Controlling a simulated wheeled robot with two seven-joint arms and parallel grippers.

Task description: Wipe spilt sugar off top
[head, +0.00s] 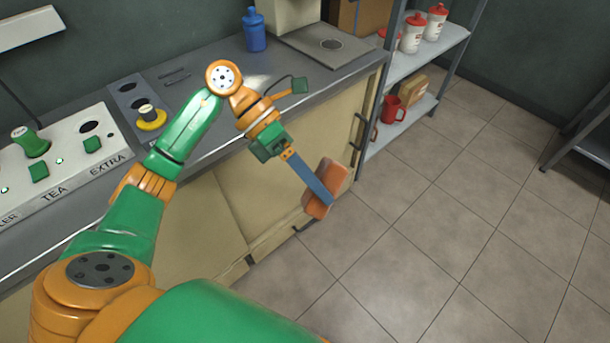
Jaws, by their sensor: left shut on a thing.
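My left gripper (287,153) is shut on the blue handle (308,177) of a wiper with an orange-brown block (326,188) at its end. The wiper hangs tilted down to the right, in front of the cabinet and clear of the counter's front edge. The grey counter top (215,66) runs behind my left arm. A pale patch (258,82) shows on it just behind my wrist; I cannot tell whether it is sugar or a reflection. My arm hides part of the counter. My right gripper is not in view.
A blue bottle (254,32) and a machine's base plate (310,47) stand at the back. A shelf rack (425,58) with a red mug (393,109) stands right. The tiled floor is clear.

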